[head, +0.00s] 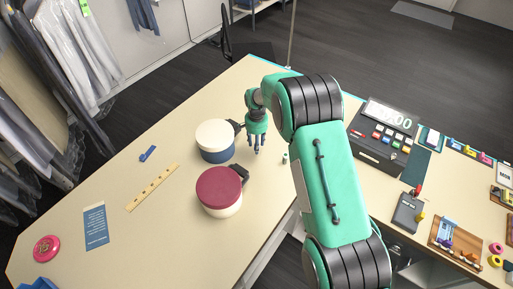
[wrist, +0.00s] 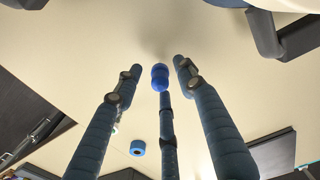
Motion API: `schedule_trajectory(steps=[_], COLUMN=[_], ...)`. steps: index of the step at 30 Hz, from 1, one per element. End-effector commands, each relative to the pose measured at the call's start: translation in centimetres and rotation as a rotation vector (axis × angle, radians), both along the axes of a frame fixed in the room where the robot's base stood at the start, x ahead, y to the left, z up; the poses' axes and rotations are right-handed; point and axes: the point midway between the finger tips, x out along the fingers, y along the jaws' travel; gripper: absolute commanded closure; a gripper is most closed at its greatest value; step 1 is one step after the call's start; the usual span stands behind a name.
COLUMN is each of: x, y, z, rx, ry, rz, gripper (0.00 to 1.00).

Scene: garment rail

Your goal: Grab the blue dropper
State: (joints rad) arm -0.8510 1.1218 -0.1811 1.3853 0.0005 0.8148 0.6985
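A small blue object with a rounded end, which looks like the blue dropper (wrist: 160,77), shows in the wrist view between my fingertips. It is just beyond the tip of the middle finger; I cannot tell whether they touch. My gripper (wrist: 158,72) has its dark blue fingers spread apart, with one on each side of the blue object. In the head view my gripper (head: 256,150) points down over the table, right of the white-lidded round box. The blue object cannot be made out clearly there among the fingertips.
A white-lidded blue box (head: 215,141) and a maroon-lidded box (head: 219,191) stand left of my gripper on the table (head: 130,225). A small bottle (head: 285,158) stands just right. A small blue item (head: 148,153) and a ruler (head: 153,187) lie farther left; a cash register (head: 382,135) is right.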

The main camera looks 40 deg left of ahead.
Motion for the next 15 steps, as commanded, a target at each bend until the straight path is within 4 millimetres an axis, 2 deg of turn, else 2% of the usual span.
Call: schedule_trajectory(steps=[6, 11, 15], x=[-0.01, -0.01, -0.01], y=[0.0, -0.01, -0.01], z=[0.01, 0.01, 0.01], rx=[0.0, 0.0, 0.0], ry=[0.0, 0.0, 0.0], rz=[0.0, 0.0, 0.0], gripper=[0.63, 0.94, 0.94])
